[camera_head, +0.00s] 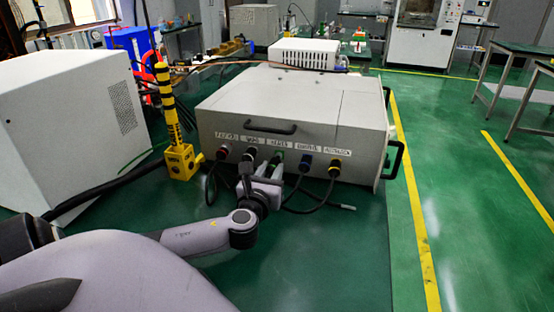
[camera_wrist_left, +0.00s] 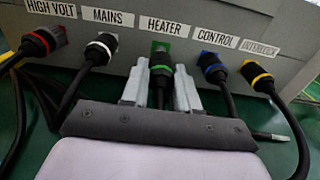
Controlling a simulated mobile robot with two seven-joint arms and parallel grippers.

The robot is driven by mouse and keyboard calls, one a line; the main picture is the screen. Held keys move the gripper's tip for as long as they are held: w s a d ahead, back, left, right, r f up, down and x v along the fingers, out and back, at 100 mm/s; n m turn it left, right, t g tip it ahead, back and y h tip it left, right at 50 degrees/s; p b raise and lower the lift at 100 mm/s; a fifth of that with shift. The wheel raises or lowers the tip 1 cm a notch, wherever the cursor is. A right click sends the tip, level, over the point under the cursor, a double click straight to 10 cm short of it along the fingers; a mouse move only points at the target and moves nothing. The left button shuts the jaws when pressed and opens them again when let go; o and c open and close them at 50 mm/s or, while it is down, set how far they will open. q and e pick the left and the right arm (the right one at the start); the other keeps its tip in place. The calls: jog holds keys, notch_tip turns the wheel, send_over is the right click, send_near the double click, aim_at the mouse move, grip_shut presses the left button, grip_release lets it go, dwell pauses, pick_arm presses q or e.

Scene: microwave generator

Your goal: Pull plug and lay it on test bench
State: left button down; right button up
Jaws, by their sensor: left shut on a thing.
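The grey generator box (camera_head: 300,110) has a row of labelled plugs along its front face. The plug with the green ring (camera_wrist_left: 162,66) sits under the HEATER label, against the green socket. It also shows in the head view (camera_head: 279,154). My left gripper (camera_wrist_left: 160,90) is shut on this plug, with one light grey finger on each side of it. In the head view my left gripper (camera_head: 268,171) reaches the front face from below. The dark green bench surface (camera_head: 340,245) lies in front of the box. My right gripper is not in view.
Red (camera_wrist_left: 37,43), white (camera_wrist_left: 100,48), blue (camera_wrist_left: 212,67) and yellow (camera_wrist_left: 256,74) ringed plugs sit beside it with hanging black cables. A loose cable end (camera_head: 347,207) lies right of my gripper. A yellow-black post (camera_head: 172,120) and white cabinet (camera_head: 70,130) stand left.

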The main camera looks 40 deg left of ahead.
pick_arm(q)
jog(key=shift+p+v, duration=0.5)
jog(key=shift+v, duration=0.95)
jog(key=shift+p, duration=0.3)
